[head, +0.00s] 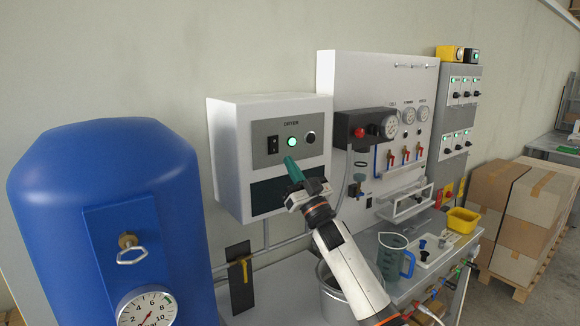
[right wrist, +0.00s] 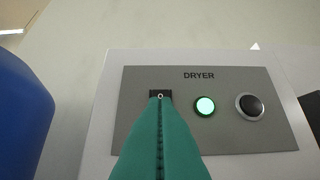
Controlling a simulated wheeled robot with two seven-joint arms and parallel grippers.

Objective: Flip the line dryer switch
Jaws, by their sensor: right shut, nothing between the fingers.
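The dryer (head: 226,150) is a white wall box with a grey panel labelled DRYER. Its black rocker switch (head: 272,145) sits at the left of the panel, beside a lit green lamp (head: 292,141) and a black round knob (head: 310,137). My right gripper (head: 290,160) is shut and empty, its green fingertips just below the lamp in the head view. In the right wrist view the fingertips (right wrist: 160,100) overlap the lower part of the switch (right wrist: 160,93); only its top with a "0" mark shows. I cannot tell whether they touch it. My left gripper is not in view.
A blue tank (head: 110,200) with a gauge stands close on the left. A black filter unit (head: 362,128) with gauges is right of the dryer. A bench below holds a measuring jug (head: 391,258) and a yellow bin (head: 462,220). Cardboard boxes (head: 520,215) stand at right.

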